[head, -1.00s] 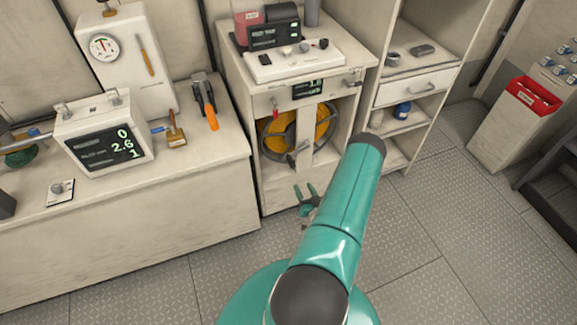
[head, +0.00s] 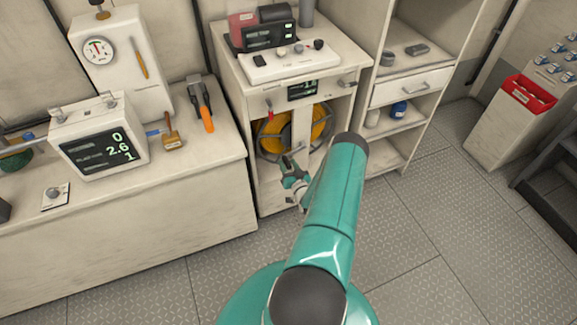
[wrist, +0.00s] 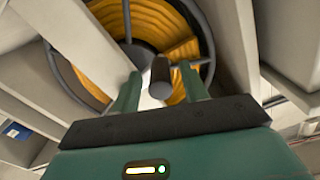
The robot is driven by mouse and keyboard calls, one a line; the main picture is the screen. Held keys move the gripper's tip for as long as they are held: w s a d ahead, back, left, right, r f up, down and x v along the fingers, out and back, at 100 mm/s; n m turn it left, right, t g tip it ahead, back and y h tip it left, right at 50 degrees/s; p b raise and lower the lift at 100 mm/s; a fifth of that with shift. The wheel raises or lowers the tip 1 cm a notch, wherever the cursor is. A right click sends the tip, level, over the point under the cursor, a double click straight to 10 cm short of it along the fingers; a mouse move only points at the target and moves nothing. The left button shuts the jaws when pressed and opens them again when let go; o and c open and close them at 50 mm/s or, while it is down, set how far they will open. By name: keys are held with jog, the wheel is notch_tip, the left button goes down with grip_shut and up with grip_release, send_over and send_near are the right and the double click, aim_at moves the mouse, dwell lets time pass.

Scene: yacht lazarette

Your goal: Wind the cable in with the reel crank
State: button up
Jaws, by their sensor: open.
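The cable reel (head: 271,136) sits in the open front of the cabinet, wound with orange-yellow cable (head: 318,122). It also fills the upper part of the wrist view (wrist: 85,83). The dark crank handle (wrist: 161,76) points toward the wrist camera and lies between my two fingers. In the head view my gripper hides the crank. My gripper (head: 288,164) is open in front of the lower part of the reel. In the wrist view its green fingers (wrist: 158,88) stand either side of the handle; I cannot tell whether they touch it.
A pale upright post (head: 301,128) crosses the reel's front. A red-handled lever (head: 269,114) and a small display (head: 302,90) are on the cabinet face above. Shelves (head: 407,124) stand to the right, a bench (head: 130,215) to the left. The floor in front is clear.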

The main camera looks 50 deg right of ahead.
aim_at(290, 154)
grip_shut()
jog(key=shift+w+a+r+m, duration=0.1)
jog(key=shift+a+r+m, duration=0.05)
jog(key=shift+r+m, duration=1.05)
jog(key=r+m, duration=0.2)
jog(key=shift+m, duration=0.4)
jog(key=r+m, duration=0.1)
jog(key=m, duration=0.1)
jog(key=d+r+m, duration=0.1)
jog(key=shift+s+r+m, duration=0.3)
jog(key=shift+r, duration=0.05)
jog(key=s+d+r+m, duration=0.4)
jog(key=d+m, duration=0.3)
jog(key=m, duration=0.5)
jog(key=shift+s+d+r, duration=0.15)
jog(key=shift+s+r, duration=0.05)
jog(key=shift+r, duration=0.3)
